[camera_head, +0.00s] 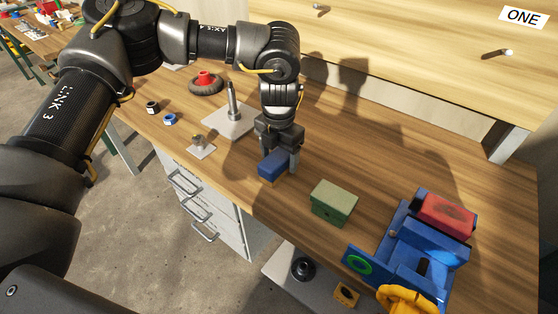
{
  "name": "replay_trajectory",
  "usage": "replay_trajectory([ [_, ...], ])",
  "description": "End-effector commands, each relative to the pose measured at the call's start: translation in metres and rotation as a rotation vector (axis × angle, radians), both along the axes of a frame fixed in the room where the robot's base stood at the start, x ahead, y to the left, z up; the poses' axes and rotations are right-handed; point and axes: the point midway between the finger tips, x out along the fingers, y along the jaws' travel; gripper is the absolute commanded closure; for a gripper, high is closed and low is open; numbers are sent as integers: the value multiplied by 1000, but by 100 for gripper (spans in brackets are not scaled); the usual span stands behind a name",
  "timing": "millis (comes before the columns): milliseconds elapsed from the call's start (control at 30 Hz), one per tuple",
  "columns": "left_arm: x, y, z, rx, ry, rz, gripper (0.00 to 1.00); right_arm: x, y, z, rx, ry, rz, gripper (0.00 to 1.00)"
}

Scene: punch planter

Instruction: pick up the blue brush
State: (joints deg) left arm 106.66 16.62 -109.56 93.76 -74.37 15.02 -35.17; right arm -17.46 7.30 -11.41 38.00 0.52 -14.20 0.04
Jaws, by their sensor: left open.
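The blue brush (272,166) appears as a small blue block on the wooden workbench, near its front edge. My left gripper (280,157) points down right at it. Its fingers are open, with one finger just right of the block and the other partly hidden behind it. I cannot tell whether the fingers touch the block. My right gripper is not in view.
A green block (333,201) lies just right of the brush. Farther right are a blue vise (420,252) and a red block (446,213). Left of the gripper stand a plate with an upright pin (232,103), a small square-based part (199,147) and nuts (169,119).

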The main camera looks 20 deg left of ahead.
Motion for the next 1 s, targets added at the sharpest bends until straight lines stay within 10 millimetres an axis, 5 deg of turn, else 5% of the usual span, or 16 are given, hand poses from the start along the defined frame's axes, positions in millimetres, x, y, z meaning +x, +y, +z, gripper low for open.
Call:
replay_trajectory([
  [300,0,0,-5,1,-1,-1,30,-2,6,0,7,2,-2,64],
  [700,0,0,-5,1,-1,-1,80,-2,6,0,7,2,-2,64],
  [1000,0,0,-2,-1,-2,-1,80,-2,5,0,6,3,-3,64],
])
